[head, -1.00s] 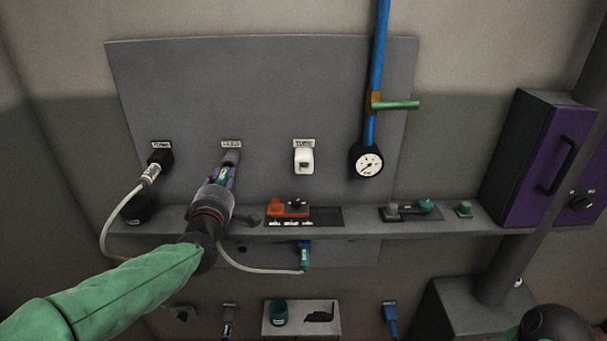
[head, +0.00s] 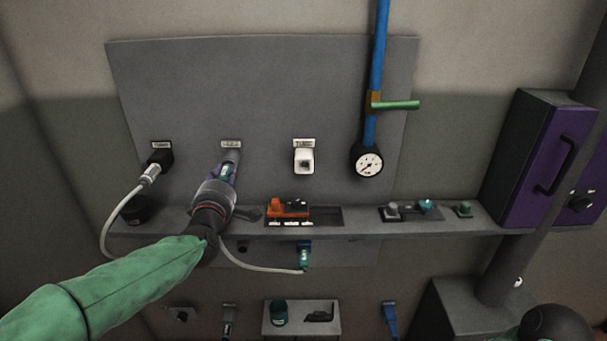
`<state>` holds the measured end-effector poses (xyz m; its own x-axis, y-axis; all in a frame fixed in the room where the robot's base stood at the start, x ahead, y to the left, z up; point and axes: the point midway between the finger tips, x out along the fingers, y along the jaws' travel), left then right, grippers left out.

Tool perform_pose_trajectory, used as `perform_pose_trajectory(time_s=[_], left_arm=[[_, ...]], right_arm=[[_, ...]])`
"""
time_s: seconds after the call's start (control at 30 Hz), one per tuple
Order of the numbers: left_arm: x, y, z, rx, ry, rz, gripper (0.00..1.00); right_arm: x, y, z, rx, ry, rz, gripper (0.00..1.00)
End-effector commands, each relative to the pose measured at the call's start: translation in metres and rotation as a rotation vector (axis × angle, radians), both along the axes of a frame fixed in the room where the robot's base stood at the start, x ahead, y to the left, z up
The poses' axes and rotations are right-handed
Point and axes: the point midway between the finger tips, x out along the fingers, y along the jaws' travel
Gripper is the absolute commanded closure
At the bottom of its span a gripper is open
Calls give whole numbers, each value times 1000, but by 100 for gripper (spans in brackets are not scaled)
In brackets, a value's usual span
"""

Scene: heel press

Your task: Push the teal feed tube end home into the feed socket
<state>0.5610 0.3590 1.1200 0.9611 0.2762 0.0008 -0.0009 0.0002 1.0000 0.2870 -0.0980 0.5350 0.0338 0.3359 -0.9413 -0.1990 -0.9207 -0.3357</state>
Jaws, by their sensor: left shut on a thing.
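My left gripper (head: 222,177) is at the feed socket (head: 232,157) on the grey panel, below a small label. It is shut on the teal feed tube end (head: 225,171), of which only a small part shows between the fingers. The tube end points up at the socket mouth and appears to meet it. How deep it sits I cannot tell. A pale tube (head: 260,269) runs from behind my gripper to a teal and blue fitting (head: 304,256) below the shelf. My right gripper is not clearly in view; a dark rounded part of mine shows at the bottom right.
A black socket (head: 160,158) with a plugged hose is to the left, a white socket (head: 304,161) to the right. A gauge (head: 369,162) hangs on a blue pipe. The shelf (head: 360,229) carries an orange block (head: 288,208) and small fittings. A purple cabinet (head: 545,165) stands right.

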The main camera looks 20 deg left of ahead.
Motion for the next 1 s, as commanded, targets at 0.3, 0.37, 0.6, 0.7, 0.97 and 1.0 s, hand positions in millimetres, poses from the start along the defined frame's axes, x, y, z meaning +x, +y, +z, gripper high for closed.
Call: perform_pose_trajectory(time_s=[0.3, 0.37, 0.6, 0.7, 0.97, 1.0], left_arm=[[5, 2, 0, 0, -1, 1, 100], [6, 2, 0, 0, -1, 1, 69], [6, 2, 0, 0, 0, 0, 44], [6, 2, 0, 0, 0, 0, 44], [-5, -1, 1, 1, -1, -1, 44], [-10, -3, 1, 2, -2, 0, 44]], right_arm=[[0, 0, 0, 0, 0, 0, 29], [0, 0, 0, 0, 0, 0, 29], [0, 0, 0, 0, 0, 0, 29], [0, 0, 0, 0, 0, 0, 29], [0, 0, 0, 0, 0, 0, 29], [0, 0, 0, 0, 0, 0, 29]])
